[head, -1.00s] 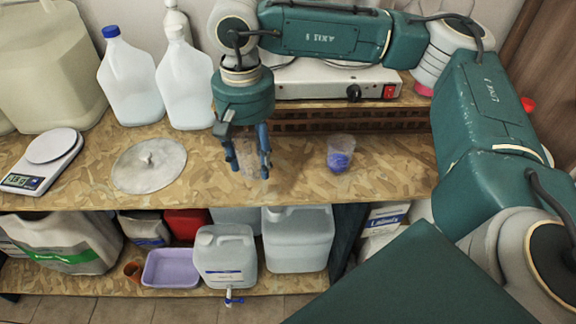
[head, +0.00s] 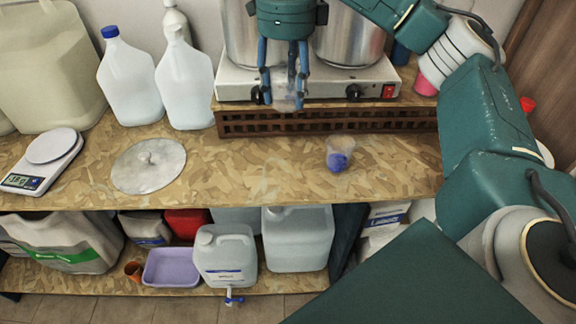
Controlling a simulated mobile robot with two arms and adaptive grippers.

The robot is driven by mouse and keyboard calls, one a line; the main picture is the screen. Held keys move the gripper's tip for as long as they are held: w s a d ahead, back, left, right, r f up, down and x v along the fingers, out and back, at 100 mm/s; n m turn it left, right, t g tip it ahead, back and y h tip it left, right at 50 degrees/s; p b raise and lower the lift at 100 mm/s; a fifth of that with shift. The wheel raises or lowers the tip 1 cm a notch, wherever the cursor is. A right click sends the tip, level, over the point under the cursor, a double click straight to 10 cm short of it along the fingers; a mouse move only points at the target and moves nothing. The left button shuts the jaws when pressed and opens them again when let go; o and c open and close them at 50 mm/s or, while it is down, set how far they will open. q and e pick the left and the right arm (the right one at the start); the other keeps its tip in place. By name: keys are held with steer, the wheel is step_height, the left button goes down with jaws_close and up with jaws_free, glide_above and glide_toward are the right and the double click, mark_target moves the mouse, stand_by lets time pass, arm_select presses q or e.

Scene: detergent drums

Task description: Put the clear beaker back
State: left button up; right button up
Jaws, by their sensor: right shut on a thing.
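My right gripper (head: 284,97) hangs fingers-down at the upper middle of the head view. It is shut on a clear beaker (head: 286,88), which shows faintly between its fingers. The beaker is in front of the hot plate as seen from here; its exact height and tilt are hard to tell. A second clear cup (head: 339,152) with blue stuff in it stands on the upper shelf, apart from the gripper. My left gripper is out of view.
A hot plate (head: 230,84) with two metal pots sits on a dark slatted riser (head: 330,121) behind. White jugs (head: 128,78), a round metal lid (head: 148,166) and a scale (head: 42,160) stand left. The shelf board (head: 240,170) is clear between lid and cup.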

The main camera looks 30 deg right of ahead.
steer(key=shift+d+m, duration=0.15)
steer(key=shift+m, duration=0.15)
steer(key=p, duration=0.3)
glide_above(288, 167)
step_height(288, 167, down, 15)
steer(key=shift+f, duration=0.1)
step_height(288, 167, down, 4)
steer(key=shift+f+p, duration=0.1)
steer(key=shift+p, duration=0.65)
steer(key=shift+f, duration=0.2)
steer(key=shift+f, duration=0.2)
steer(key=o, duration=1.2)
